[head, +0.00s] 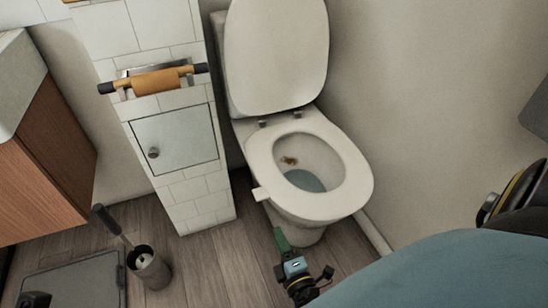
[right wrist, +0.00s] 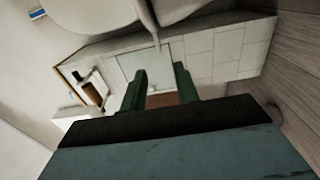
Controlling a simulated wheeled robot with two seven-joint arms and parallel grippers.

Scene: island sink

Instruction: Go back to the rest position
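My right gripper (head: 280,240) is in front of the toilet bowl, low in the head view, with a green finger pointing up and left. The right wrist view shows its two green fingers (right wrist: 160,85) apart with nothing between them. It appears clear of the toilet, though the exact gap is hard to judge. My left gripper cannot be made out. A small dark shape at the bottom left corner of the head view is too cut off to identify.
The toilet (head: 352,184) has its lid up and a brown spot in its bowl. A tiled pillar (head: 205,212) with a paper holder (head: 155,80) stands left of it. A brush holder (head: 150,270) stands on the floor near a grey floor panel (head: 75,284). A wooden cabinet (head: 45,165) is at left.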

